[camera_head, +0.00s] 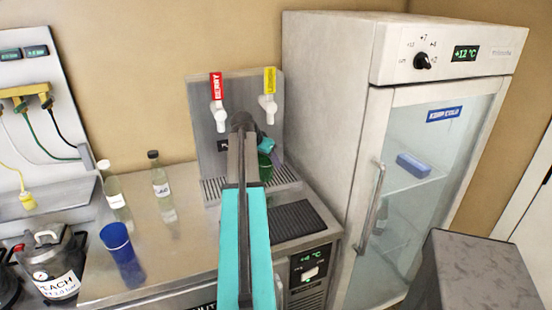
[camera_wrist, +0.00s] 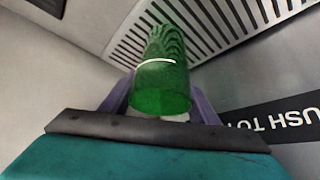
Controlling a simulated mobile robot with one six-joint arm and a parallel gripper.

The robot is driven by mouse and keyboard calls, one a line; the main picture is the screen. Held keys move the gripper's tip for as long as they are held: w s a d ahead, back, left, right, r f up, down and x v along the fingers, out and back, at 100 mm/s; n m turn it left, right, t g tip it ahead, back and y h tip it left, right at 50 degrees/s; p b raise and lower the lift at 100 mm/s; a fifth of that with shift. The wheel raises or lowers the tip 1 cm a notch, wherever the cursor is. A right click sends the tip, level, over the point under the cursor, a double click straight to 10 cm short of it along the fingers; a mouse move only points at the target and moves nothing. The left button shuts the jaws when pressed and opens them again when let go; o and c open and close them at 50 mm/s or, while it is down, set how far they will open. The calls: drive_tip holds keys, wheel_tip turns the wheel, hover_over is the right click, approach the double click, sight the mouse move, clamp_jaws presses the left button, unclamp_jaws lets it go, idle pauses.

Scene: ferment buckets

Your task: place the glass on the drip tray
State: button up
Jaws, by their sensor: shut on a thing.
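A green see-through glass (camera_wrist: 162,88) is held between the fingers of my gripper (camera_wrist: 160,112) in the wrist view. In the head view the glass (camera_head: 264,167) shows just right of my arm, in front of the tap panel and over the right part of the drip tray. The slotted drip tray (camera_head: 284,174) lies below the taps; its slots (camera_wrist: 205,30) show behind the glass in the wrist view. I cannot tell whether the glass touches the tray. My arm hides the tray's middle.
A red-labelled tap (camera_head: 217,100) and a yellow-labelled tap (camera_head: 268,95) hang above the tray. A dark ribbed mat (camera_head: 297,219) lies in front. A tall fridge (camera_head: 335,110) stands close on the right. Bottles (camera_head: 159,176) and a blue cup (camera_head: 117,240) stand left.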

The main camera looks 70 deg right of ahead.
drive_tip(key=shift+d, duration=0.15)
drive_tip(key=shift+s+d, duration=0.25)
drive_tip(key=shift+d, duration=0.65)
drive_tip(key=shift+s+d, duration=0.25)
drive_tip(key=shift+d, duration=0.65)
drive_tip(key=shift+s+f+b, duration=0.15)
drive_tip(key=shift+f+b, duration=0.1)
drive_tip(key=shift+b, duration=0.05)
drive_tip(key=shift+f, duration=0.2)
drive_tip(key=o, duration=1.2)
drive_tip(key=shift+r, duration=0.1)
